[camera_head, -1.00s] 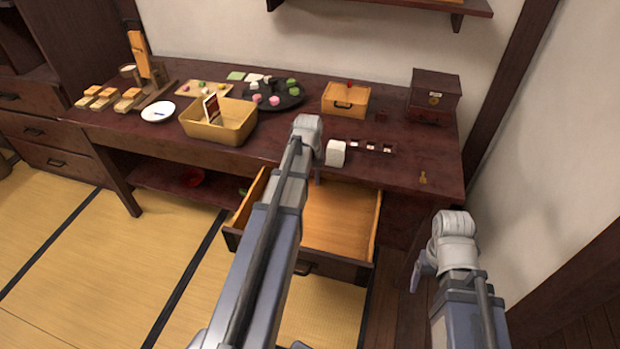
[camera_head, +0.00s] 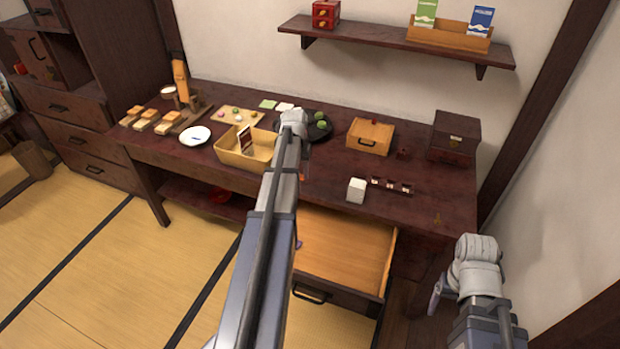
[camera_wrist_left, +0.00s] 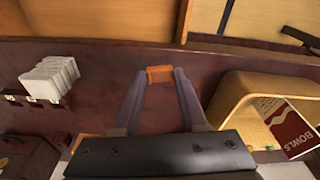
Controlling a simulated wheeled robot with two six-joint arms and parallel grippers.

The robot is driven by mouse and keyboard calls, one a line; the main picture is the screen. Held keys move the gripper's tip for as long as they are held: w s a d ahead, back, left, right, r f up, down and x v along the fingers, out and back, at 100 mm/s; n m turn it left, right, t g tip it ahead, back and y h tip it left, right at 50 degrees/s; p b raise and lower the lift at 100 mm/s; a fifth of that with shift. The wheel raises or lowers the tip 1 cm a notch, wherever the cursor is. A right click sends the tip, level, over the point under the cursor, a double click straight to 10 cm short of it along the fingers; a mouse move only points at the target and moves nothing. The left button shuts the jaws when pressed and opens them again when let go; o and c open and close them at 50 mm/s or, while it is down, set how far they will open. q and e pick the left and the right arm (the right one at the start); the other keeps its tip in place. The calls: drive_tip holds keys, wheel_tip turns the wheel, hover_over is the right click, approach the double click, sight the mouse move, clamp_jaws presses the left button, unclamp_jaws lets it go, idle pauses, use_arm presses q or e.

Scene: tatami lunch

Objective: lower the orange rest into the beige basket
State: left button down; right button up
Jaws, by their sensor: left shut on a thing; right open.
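The small orange rest (camera_wrist_left: 160,74) is pinched between the fingertips of my left gripper (camera_wrist_left: 160,84) in the left wrist view. It hangs over the dark tabletop, beside the basket and apart from it. The beige basket (camera_head: 229,158) stands on the table, just left of my left gripper (camera_head: 301,172) in the head view. In the wrist view the basket (camera_wrist_left: 228,97) is at the right, with a red and white card (camera_wrist_left: 290,128) marked "BOWLS" in it. My right gripper (camera_head: 437,294) is open and empty, low at the right of the head view.
An open drawer (camera_head: 345,250) juts out below the table front. A white stack (camera_head: 356,190) and a small dark holder (camera_head: 391,186) stand right of my left arm.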

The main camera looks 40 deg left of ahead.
use_arm(q)
drive_tip(key=a+r+p, duration=0.2)
drive_tip(key=a+r, duration=0.1)
drive_tip(key=a, duration=0.7)
drive_tip(key=w+a+r+p, duration=0.1)
drive_tip(key=a+r+p, duration=0.2)
drive_tip(key=a, duration=0.6)
drive_tip(key=shift+w+a, duration=0.15)
drive_tip(key=shift+a, duration=0.2)
drive_tip(key=shift+f+b, duration=3.7)
drive_tip(key=shift+f, duration=0.15)
drive_tip(key=shift+f+b, duration=2.5)
